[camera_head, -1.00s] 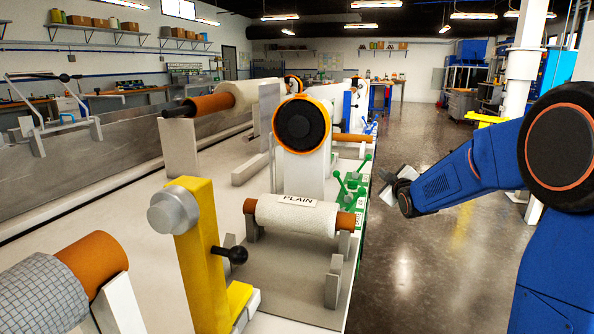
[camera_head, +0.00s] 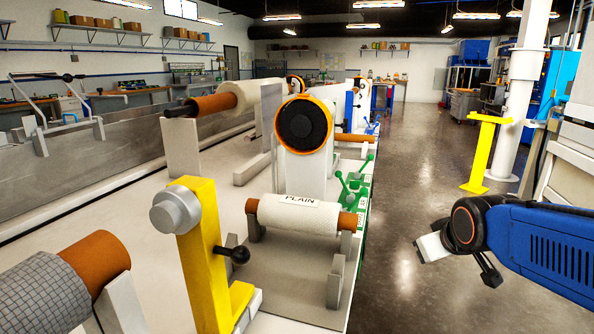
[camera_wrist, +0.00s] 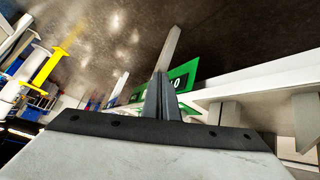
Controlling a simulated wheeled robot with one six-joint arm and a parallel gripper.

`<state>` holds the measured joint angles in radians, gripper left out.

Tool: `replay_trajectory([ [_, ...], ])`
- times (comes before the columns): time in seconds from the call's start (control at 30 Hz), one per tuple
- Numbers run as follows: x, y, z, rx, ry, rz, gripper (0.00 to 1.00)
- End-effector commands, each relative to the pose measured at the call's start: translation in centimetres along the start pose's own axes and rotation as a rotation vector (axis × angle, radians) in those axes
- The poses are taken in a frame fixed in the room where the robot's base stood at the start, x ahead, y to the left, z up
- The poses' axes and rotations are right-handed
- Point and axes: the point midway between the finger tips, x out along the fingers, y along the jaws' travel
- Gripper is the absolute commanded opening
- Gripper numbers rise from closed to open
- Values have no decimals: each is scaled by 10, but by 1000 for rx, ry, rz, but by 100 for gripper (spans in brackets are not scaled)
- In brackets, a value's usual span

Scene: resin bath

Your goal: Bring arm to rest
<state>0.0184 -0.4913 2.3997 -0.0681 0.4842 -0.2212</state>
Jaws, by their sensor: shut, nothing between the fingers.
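My blue arm reaches in from the right edge in the head view, low over the floor to the right of the machine. My gripper (camera_head: 432,248) is at its end, pale and partly turned away. In the wrist view my gripper (camera_wrist: 162,90) shows its two fingers together with nothing between them. The fingers are clear of the bench; a green plate with white marks (camera_wrist: 182,76) shows behind them.
The long machine bench holds a white roll marked PLAIN (camera_head: 297,215), a grey woven roll (camera_head: 42,293), a yellow post (camera_head: 200,255) and green levers (camera_head: 357,187). A yellow stand (camera_head: 481,150) and a white column (camera_head: 518,95) stand at the right. The floor between (camera_head: 415,170) is clear.

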Motion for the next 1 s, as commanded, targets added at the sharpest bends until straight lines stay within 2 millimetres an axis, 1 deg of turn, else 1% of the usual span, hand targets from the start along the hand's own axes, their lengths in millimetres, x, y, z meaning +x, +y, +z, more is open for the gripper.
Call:
replay_trajectory([
  [0.03,-12,-6,18,26,-28,-10,0],
  [0.17,-37,-22,67,101,-118,-38,0],
  [0.2,-45,-28,82,123,-146,-46,0],
  [0.3,-62,-40,116,173,-211,-63,0],
  [0.4,-75,-50,144,212,-265,-77,0],
  [0.5,-84,-56,163,238,-303,-84,0],
  [0.63,-89,-60,174,253,-325,-89,0],
  [1.0,-89,-60,175,255,-328,-89,0],
])
